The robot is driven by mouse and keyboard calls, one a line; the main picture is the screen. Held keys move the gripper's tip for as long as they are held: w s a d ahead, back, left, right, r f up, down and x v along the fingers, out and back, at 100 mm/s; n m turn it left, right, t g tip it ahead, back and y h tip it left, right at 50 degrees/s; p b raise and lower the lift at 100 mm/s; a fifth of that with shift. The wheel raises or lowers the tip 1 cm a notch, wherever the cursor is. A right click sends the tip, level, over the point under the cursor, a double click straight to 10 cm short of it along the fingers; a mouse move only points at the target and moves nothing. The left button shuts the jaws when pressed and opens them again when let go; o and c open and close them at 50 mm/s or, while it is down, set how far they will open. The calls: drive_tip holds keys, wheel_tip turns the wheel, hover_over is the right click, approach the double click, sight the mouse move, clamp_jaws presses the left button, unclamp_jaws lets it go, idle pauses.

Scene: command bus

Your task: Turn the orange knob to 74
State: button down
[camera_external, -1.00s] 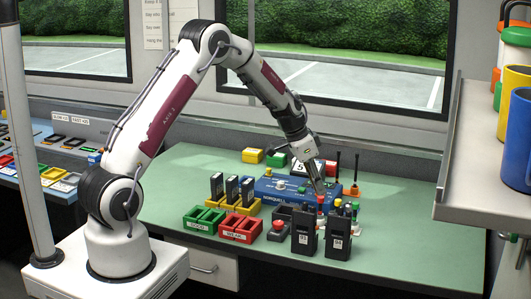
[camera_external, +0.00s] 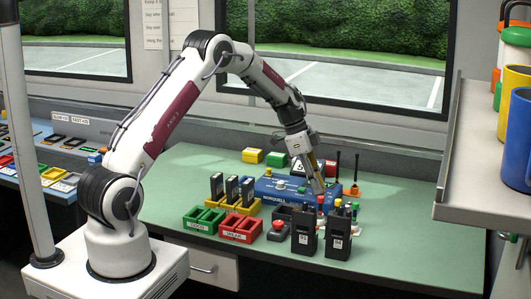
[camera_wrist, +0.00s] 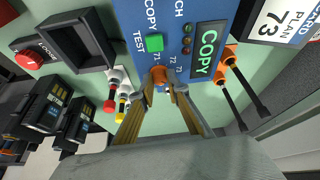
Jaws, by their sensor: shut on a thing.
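The orange knob (camera_wrist: 159,74) sits on the blue console (camera_wrist: 170,22), near the console's edge, with printed numbers around it; 71 and 72 are readable. My gripper (camera_wrist: 164,88) is shut on the knob, one fingertip on each side, partly hiding it and the printing. The knob's exact pointing direction is hard to tell. In the external view, my gripper (camera_external: 319,191) reaches down to the right end of the blue console (camera_external: 270,190); the knob is not clear there.
A green button (camera_wrist: 154,43) and a display reading COPY (camera_wrist: 207,49) are beside the knob. Connectors with red and yellow tips (camera_wrist: 117,90) and orange-based black rods (camera_wrist: 236,85) flank the gripper. A card reads PLAN 73 (camera_wrist: 280,22). Two black handsets (camera_external: 305,233) stand in front.

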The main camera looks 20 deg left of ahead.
drive_tip(key=shift+m, duration=0.5)
drive_tip(key=c, duration=2)
unclamp_jaws()
drive_tip(key=shift+o, duration=0.2)
drive_tip(key=shift+a+r, duration=0.3)
drive_tip(key=shift+r, duration=0.35)
drive_tip(key=shift+v, duration=0.95)
drive_tip(key=a, duration=1.2)
drive_tip(key=shift+w+f, duration=0.1)
drive_tip(key=shift+f, duration=0.05)
